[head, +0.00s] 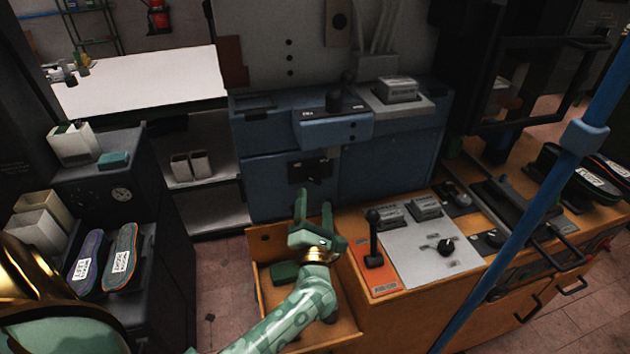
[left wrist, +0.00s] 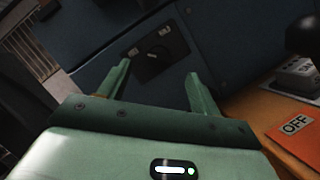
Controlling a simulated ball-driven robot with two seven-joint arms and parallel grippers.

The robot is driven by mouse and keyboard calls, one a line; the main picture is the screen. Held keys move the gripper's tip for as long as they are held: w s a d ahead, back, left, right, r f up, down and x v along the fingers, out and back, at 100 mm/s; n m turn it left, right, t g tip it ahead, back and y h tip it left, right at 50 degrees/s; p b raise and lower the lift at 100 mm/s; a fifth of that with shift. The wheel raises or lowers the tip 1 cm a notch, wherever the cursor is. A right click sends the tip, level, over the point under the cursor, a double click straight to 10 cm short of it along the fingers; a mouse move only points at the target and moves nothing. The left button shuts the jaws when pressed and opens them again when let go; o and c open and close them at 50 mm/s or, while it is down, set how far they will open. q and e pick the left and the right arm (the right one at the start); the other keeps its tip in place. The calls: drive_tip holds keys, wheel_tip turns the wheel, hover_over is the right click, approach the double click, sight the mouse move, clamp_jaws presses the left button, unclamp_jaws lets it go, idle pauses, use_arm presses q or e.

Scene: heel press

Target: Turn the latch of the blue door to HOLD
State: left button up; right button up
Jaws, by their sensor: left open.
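The blue door (head: 385,170) is on the front of the blue press cabinet, below its top ledge. The latch (head: 312,170) is a dark knob on a black plate; it also shows in the left wrist view (left wrist: 153,60). The plate bears two small white labels, too small to read surely, and I cannot tell which one the knob points to. My left gripper (head: 315,203) is in front of and below the latch, apart from it. Its two green fingers are open and empty, and in the left wrist view the latch appears between and beyond their tips (left wrist: 159,70). My right gripper is not in view.
An open wooden drawer (head: 262,300) with a green box (head: 285,271) lies under my left arm. A wooden bench with a black lever (head: 373,240) and grey control panel (head: 425,262) stands close right. A blue pole (head: 540,205) crosses the right side. Shoe soles (head: 121,255) lie left.

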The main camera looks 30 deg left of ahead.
sight(315, 181)
use_arm(q)
drive_tip(key=x, duration=0.6)
drive_tip(key=shift+w+a+r, duration=0.1)
drive_tip(key=shift+w+a, duration=0.15)
drive_tip(key=shift+w, duration=0.05)
drive_tip(key=c, duration=1)
